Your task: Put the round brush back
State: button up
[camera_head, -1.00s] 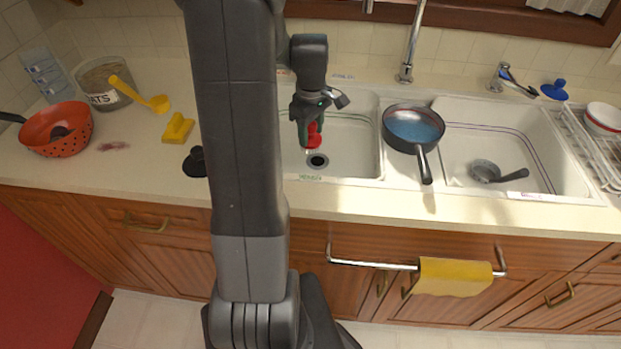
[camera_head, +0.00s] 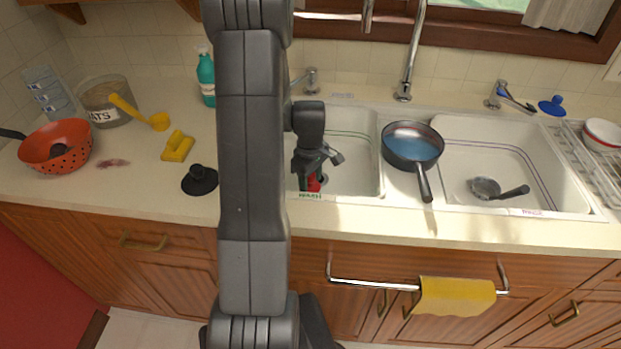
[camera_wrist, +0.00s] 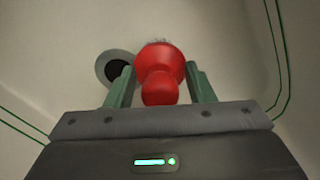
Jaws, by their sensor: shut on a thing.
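The round brush is red, with a knob-like handle and a fringe of dark bristles. It shows in the wrist view (camera_wrist: 161,72) between my two green fingers. My gripper (camera_wrist: 160,88) is shut on its handle. In the head view, my gripper (camera_head: 310,176) is low in the left sink basin (camera_head: 358,150), near its front wall, with part of the red brush (camera_head: 315,183) showing beside it. The drain (camera_wrist: 116,68) lies just left of the brush in the wrist view. I cannot tell whether the bristles touch the basin floor.
A pan (camera_head: 411,146) with blue inside sits between the basins. A ladle-like pan (camera_head: 486,187) lies in the right basin. A black knobbed object (camera_head: 199,181), a yellow block (camera_head: 177,146) and a green bottle (camera_head: 206,78) are on the left counter. A blue knobbed object (camera_head: 552,106) stands behind right.

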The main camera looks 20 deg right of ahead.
jog(key=shift+f, duration=0.15)
jog(key=o, duration=0.9)
jog(key=shift+o, duration=0.2)
notch_tip(320, 180, up, 12)
jog(key=shift+r, duration=0.25)
